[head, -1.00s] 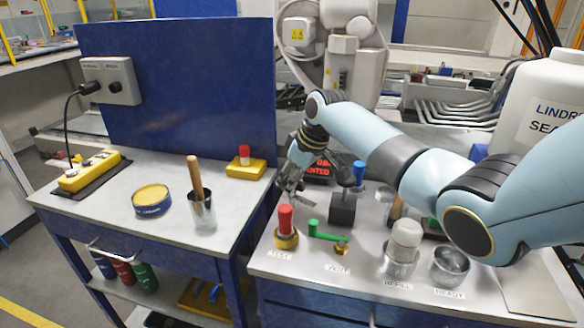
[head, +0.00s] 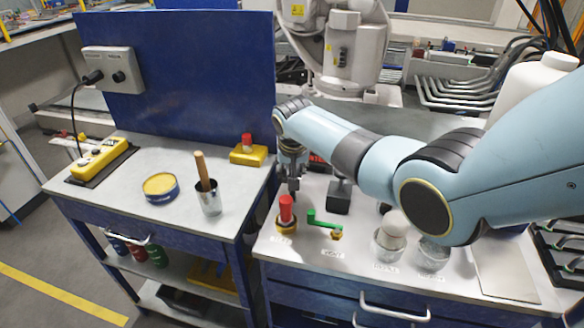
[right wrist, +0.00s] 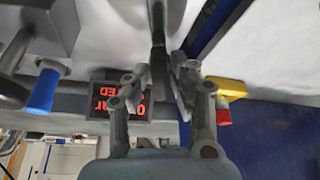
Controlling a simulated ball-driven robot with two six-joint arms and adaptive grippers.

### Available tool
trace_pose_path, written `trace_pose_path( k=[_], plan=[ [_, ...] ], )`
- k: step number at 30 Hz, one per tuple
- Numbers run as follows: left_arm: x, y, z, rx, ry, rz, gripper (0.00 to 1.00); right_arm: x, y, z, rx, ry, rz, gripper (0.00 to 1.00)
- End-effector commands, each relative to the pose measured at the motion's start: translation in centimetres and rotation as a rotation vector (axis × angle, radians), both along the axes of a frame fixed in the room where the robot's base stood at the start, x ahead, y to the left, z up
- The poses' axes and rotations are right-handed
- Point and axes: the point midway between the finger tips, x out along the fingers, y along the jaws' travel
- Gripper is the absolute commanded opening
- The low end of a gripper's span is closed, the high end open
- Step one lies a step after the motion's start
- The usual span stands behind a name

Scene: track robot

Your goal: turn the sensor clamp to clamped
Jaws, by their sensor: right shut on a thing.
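My right gripper (head: 292,184) points down near the left edge of the right bench, behind the red knob. In the right wrist view its fingers (right wrist: 160,72) are closed around a dark bar (right wrist: 157,35), which looks like the handle of the sensor clamp. The bar's base is hidden. A dark block (head: 339,197) stands to the right of the gripper; it also shows at the top left of the wrist view (right wrist: 40,25). A display with red letters (right wrist: 119,98) is close by, partly covered by the gripper. My left gripper is not in view.
A red knob (head: 286,208) and a green lever (head: 322,219) stand in front of the gripper. Cups (head: 388,260) are to the right. A blue handle (right wrist: 42,91) shows beside the display. The left bench holds a yellow box (head: 248,154) with a red button.

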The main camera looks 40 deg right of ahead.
Motion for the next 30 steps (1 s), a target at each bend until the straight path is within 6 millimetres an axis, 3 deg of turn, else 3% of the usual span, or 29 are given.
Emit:
trace_pose_path(
  k=[10, 26, 27, 30],
  plan=[
    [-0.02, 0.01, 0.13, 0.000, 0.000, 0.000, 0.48, 0.03, 0.04, 0.01, 0.001, 0.001, -0.134, 0.00],
    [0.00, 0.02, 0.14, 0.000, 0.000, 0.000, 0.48, -0.01, 0.03, -0.02, 0.001, 0.000, -0.157, 0.00],
    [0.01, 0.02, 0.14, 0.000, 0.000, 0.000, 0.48, -0.02, 0.02, -0.02, 0.001, 0.001, -0.157, 0.27],
    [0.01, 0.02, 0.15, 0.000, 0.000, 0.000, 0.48, -0.01, 0.02, -0.02, 0.001, 0.000, -0.157, 0.40]
  ],
)
